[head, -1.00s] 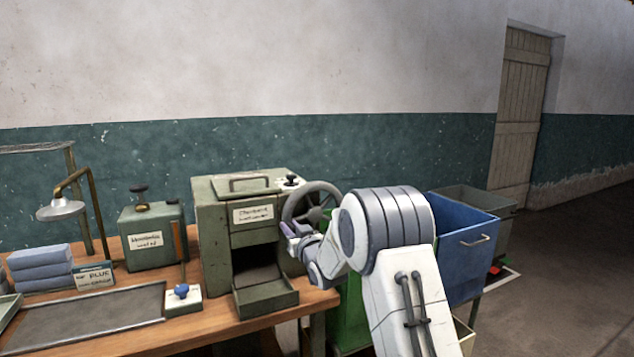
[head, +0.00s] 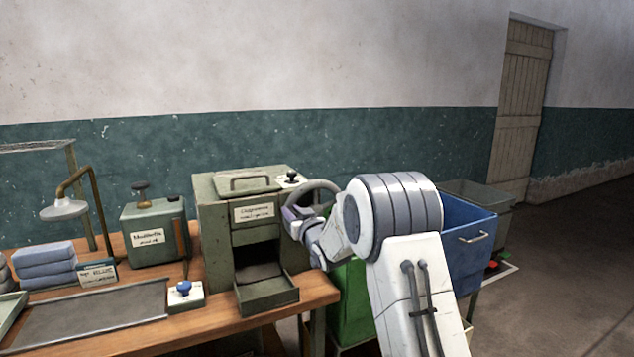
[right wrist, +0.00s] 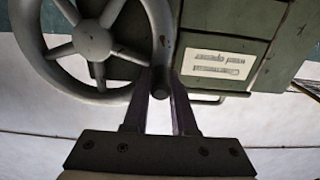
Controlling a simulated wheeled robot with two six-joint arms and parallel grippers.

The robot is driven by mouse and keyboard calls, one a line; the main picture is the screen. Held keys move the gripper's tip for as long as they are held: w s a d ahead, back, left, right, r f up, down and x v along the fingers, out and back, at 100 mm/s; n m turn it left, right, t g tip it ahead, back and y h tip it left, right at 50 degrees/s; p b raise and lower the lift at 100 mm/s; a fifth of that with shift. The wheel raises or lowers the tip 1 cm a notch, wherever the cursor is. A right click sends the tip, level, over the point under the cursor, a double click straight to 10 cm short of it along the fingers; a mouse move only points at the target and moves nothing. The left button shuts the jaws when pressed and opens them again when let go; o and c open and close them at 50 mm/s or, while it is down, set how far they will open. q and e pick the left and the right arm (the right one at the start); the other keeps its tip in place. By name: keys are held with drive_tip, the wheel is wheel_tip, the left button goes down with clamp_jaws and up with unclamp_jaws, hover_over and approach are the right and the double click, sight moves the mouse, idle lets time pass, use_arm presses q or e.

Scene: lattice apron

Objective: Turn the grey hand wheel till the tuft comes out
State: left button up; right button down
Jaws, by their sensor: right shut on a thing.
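The grey hand wheel (head: 318,186) is on the right side of the green-grey machine (head: 212,240). In the head view my right arm hides most of it; its spokes and rim show in the right wrist view (right wrist: 91,40). My right gripper (head: 292,216) is shut on the wheel's rim side, its two dark fingers (right wrist: 162,85) close around a small part at the rim. The machine's front has a dark opening (head: 256,254) above a shallow tray (head: 267,293). I cannot make out a tuft there. My left gripper is out of view.
The wooden bench (head: 219,325) also bears a green box (head: 152,240), a blue-knobbed switch (head: 185,292), a dark flat tray (head: 95,316), a lamp (head: 65,209) and folded blue cloths (head: 47,264). Green (head: 350,310) and blue (head: 470,225) bins stand right of the bench.

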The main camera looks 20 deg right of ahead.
sight(295, 198)
drive_tip(key=r, duration=0.1)
drive_tip(key=d+r+p, duration=0.1)
drive_tip(key=shift+d+r, duration=0.25)
drive_tip(key=shift+r, duration=0.05)
drive_tip(key=shift+d+r, duration=0.1)
drive_tip(key=shift+d, duration=0.05)
drive_tip(key=shift+f, duration=0.2)
